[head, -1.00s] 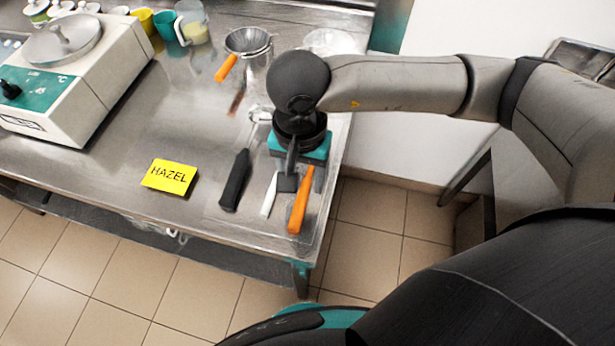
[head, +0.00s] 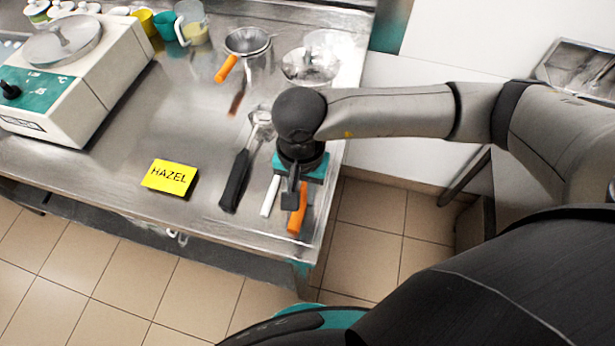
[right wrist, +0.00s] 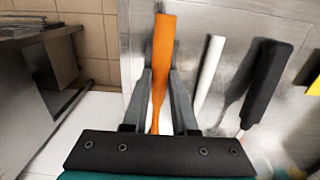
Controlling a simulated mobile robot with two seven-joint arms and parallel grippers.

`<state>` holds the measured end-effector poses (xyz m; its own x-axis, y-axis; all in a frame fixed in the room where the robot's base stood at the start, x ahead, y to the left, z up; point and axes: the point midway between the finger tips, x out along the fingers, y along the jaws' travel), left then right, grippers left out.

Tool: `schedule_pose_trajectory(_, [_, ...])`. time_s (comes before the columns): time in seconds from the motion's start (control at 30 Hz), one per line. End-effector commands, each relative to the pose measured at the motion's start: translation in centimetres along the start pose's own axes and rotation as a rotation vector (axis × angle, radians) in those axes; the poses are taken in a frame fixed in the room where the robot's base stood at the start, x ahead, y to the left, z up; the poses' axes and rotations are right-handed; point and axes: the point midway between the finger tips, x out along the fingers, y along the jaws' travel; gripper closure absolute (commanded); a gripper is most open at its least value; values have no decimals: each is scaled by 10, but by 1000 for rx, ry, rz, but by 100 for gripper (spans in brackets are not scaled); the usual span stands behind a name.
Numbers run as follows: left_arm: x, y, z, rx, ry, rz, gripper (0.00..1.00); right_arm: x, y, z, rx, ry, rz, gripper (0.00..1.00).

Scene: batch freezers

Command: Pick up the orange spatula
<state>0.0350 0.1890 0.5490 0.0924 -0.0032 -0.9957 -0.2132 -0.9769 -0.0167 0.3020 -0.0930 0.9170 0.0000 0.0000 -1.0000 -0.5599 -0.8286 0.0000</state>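The orange spatula lies near the right edge of the steel table, and its orange handle (head: 299,213) points toward the front edge. Its far end is hidden under my right arm in the head view. My right gripper (head: 292,200) is over the handle. In the right wrist view the orange handle (right wrist: 162,60) runs between the two grey fingers (right wrist: 160,90), which stand apart on either side of it. I see no clear grip on it. My left gripper is not in view.
A white-handled tool (head: 270,197) and a black-handled tool (head: 236,181) lie close left of the spatula. A yellow HAZEL card (head: 170,177), a strainer with an orange handle (head: 248,42), a clear bowl (head: 310,67) and a white machine (head: 95,85) share the steel table (head: 130,135).

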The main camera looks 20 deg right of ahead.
Motion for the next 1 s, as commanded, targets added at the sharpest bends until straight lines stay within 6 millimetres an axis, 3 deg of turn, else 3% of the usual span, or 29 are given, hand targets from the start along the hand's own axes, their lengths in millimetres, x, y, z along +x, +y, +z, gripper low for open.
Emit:
schedule_pose_trajectory(0.03, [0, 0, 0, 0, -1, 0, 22, 0, 0, 0, 0, 0, 0, 81])
schedule_pose_trajectory(0.2, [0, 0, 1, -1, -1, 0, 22, 0, 0, 0, 0, 0, 0, 100])
schedule_pose_trajectory(0.77, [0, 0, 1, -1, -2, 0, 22, -2, 0, 0, 0, 1, -1, 100])
schedule_pose_trajectory(1.0, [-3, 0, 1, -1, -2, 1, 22, -25, -1, -1, -1, 3, -4, 100])
